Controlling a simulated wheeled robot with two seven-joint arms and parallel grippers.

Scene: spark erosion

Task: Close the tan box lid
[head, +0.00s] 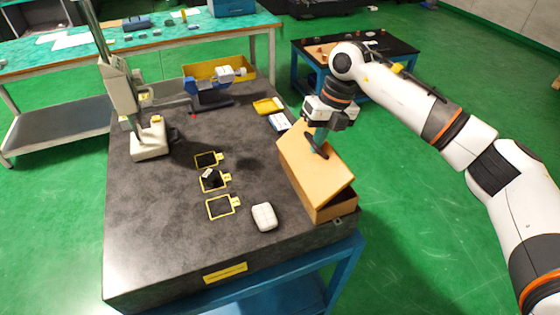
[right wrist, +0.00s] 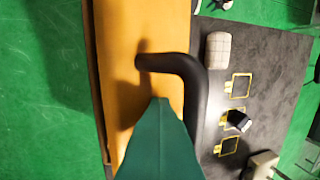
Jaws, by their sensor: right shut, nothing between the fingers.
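The tan box (head: 340,211) stands at the right edge of the dark stone table. The lid also fills the left middle of the right wrist view (right wrist: 115,60). A black bent handle (right wrist: 178,62) stands on the lid. My right gripper (head: 319,141) is shut and empty, with its green fingers at the lid beside the handle; I cannot tell whether they touch. My left gripper is not in view.
A white rounded case (head: 264,217) lies left of the box. A white column stand (head: 150,141) and a blue device (head: 209,95) stand further back. Stone is clear at the front left.

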